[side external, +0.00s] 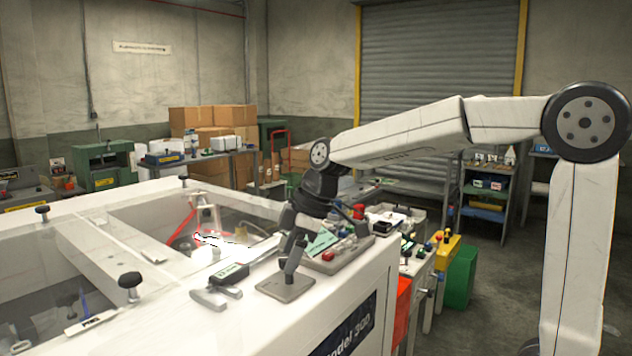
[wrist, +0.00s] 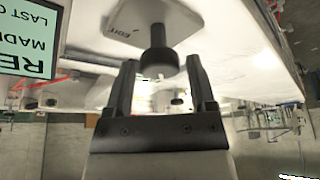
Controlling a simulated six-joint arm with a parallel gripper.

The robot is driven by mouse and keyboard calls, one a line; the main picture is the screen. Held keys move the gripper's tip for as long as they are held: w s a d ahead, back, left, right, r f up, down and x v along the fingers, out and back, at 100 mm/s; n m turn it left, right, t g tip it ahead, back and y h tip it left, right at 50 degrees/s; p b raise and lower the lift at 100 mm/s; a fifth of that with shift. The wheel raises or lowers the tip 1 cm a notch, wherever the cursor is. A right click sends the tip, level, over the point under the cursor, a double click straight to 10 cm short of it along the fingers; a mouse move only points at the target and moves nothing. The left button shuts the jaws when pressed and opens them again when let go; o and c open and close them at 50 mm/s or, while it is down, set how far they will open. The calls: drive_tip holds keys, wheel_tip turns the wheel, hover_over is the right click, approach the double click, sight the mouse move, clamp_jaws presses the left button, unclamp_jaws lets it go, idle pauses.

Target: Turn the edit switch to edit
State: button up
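The edit switch is a dark round knob on a stem (wrist: 158,52), standing on a light grey plate (wrist: 182,14) marked "EDIT". In the side view the plate (side external: 286,287) lies on the white machine's top near its front edge. My gripper (wrist: 161,63) is open, with one finger on each side of the knob's end and a gap visible on both sides. In the side view my gripper (side external: 291,243) comes down over the switch and partly hides the knob. Which way the switch is turned I cannot tell.
A grey-handled tool (side external: 222,288) lies left of the plate. A control box (side external: 335,258) with coloured buttons and a green label (side external: 321,241) stands close behind. A black knob (side external: 130,281) stands farther left. Open recesses lie at the machine's left.

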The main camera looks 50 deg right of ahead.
clamp_jaws()
drive_tip(key=shift+m, duration=0.3)
drive_tip(key=m, duration=0.2)
drive_tip(key=m+t+h, duration=0.1)
drive_tip(key=m, duration=0.1)
drive_tip(key=shift+a+h, duration=0.15)
drive_tip(key=shift+h, duration=0.15)
drive_tip(key=m, duration=0.2)
drive_tip(key=m+h, duration=0.1)
drive_tip(key=m, duration=0.1)
drive_tip(key=shift+s+h, duration=0.1)
drive_tip(key=shift+h, duration=0.2)
drive_tip(key=m+h, duration=0.1)
drive_tip(key=m, duration=0.4)
drive_tip(key=shift+a+h, duration=0.2)
drive_tip(key=shift+h, duration=0.2)
drive_tip(key=shift+m+g+h, duration=0.4)
drive_tip(key=shift+m+h, duration=0.3)
drive_tip(key=shift+m, duration=1.4)
